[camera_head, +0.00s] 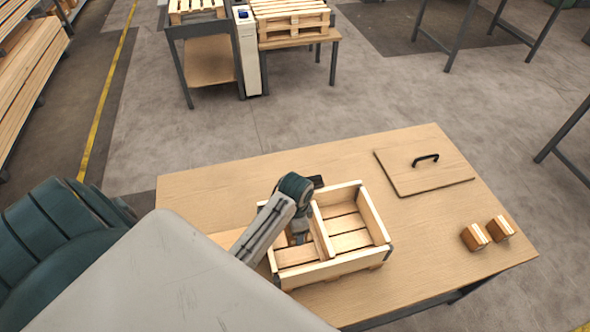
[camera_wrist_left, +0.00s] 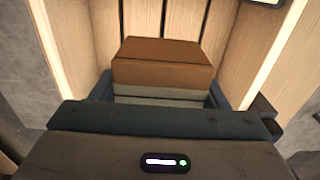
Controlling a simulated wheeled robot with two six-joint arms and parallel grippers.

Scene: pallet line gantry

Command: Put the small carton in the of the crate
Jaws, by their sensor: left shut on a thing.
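The wooden crate (camera_head: 342,267) stands on the table, split by a divider (camera_head: 321,232) into a left and a right compartment. My left gripper (camera_head: 298,239) reaches down into the left compartment. In the left wrist view my left gripper (camera_wrist_left: 160,92) is shut on a small brown carton (camera_wrist_left: 163,62) with a pale band, between crate walls (camera_wrist_left: 67,35) and above dark-gapped slats. I cannot tell whether the carton touches the crate floor. In the head view the arm hides this carton. The right compartment is empty. My right gripper is not in view.
Two small brown cartons (camera_head: 474,237) (camera_head: 501,228) with pale bands sit near the table's right edge. A flat wooden lid (camera_head: 405,180) with a black handle (camera_head: 425,159) lies behind the crate to the right. The table (camera_head: 420,245) is bare between the crate and these cartons.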

